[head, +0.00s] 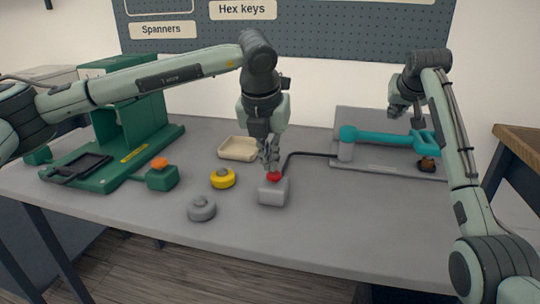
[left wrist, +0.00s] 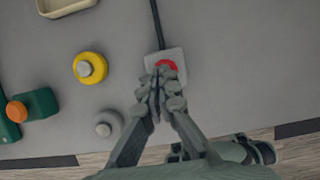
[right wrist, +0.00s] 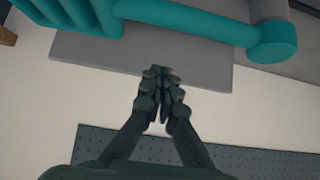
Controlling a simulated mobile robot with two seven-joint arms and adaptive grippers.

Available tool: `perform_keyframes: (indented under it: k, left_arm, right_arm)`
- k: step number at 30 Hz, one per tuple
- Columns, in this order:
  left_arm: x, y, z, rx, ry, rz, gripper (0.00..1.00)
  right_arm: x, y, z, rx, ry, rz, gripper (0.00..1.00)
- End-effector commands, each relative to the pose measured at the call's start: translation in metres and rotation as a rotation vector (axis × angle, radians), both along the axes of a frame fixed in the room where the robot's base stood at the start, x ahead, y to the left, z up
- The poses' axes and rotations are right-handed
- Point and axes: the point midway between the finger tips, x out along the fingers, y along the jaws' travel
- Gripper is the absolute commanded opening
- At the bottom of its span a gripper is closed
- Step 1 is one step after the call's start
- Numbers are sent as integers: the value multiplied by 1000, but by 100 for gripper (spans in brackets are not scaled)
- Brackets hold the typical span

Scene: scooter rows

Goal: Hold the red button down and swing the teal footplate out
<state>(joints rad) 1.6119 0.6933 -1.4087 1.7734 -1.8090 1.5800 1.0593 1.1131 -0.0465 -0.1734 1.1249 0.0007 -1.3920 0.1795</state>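The red button (head: 273,177) sits on a grey box (head: 272,193) with a black cable. My left gripper (head: 270,165) points down with its fingers shut and empty, the tips at the button; the left wrist view shows the red cap (left wrist: 167,65) partly hidden by them. Whether the button is pressed in cannot be told. The teal footplate (head: 385,138) runs from a round pivot (head: 347,133) to a slotted end over a grey base plate (head: 385,170). My right gripper (right wrist: 160,75) is shut and empty behind the footplate, with a gap showing between them in the right wrist view.
A green machine (head: 125,145) and a green box with an orange button (head: 160,164) stand left. A yellow knob (head: 223,178), a grey knob (head: 201,208) and a cream tray (head: 238,149) lie nearby. A dark knob (head: 427,165) is beside the slotted end. The front right tabletop is clear.

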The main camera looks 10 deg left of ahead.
Motion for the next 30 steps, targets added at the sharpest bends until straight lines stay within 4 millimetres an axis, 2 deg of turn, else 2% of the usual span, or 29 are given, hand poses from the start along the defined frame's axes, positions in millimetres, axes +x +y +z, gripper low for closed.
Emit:
perform_keyframes:
  k: [18,30]
  left_arm:
    - [0,0,-20,1,2,0,0]
    - [0,0,-19,1,2,0,0]
  right_arm:
    - [0,0,0,0,0,0,0]
    - [0,0,-7,0,1,0,0]
